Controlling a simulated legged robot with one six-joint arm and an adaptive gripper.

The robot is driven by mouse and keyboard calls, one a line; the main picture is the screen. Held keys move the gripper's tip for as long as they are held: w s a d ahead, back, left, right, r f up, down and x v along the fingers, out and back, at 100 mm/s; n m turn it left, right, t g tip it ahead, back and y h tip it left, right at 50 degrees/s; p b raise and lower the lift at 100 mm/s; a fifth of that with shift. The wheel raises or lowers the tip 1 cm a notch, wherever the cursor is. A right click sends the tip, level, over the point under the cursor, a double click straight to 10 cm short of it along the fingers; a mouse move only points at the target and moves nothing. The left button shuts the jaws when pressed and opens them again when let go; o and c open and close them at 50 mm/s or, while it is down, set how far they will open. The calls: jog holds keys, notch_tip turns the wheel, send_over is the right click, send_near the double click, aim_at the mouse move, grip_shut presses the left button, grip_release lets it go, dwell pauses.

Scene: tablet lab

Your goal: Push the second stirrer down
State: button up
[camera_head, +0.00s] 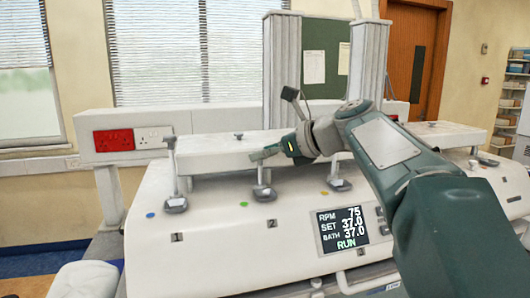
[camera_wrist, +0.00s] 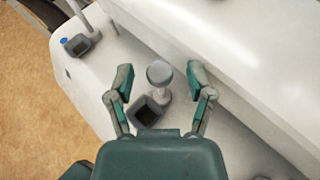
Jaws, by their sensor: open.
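The second stirrer (camera_head: 262,191) stands on the front ledge of the white bath machine, a grey foot with a thin shaft. Its upper end is hidden behind my gripper in the head view. In the wrist view its round grey top (camera_wrist: 159,72) lies between my fingers, with the square dark foot (camera_wrist: 148,110) below. My gripper (camera_head: 266,152) is open above this stirrer; its two green-tipped fingers (camera_wrist: 160,77) are apart on either side of the top. I cannot tell whether they touch it. The first stirrer (camera_head: 174,178) stands upright to the left, its shaft fully visible.
A third stirrer (camera_head: 338,184) stands to the right, near my arm. The display (camera_head: 343,229) reads RUN on the machine front. A raised white lid (camera_head: 222,150) runs close behind the stirrers. Coloured dots mark the ledge, including a blue dot (camera_head: 150,215).

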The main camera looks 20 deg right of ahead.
aim_at(265, 192)
grip_shut()
jog(key=shift+f, duration=2.4)
grip_release()
jog(key=shift+f, duration=0.1)
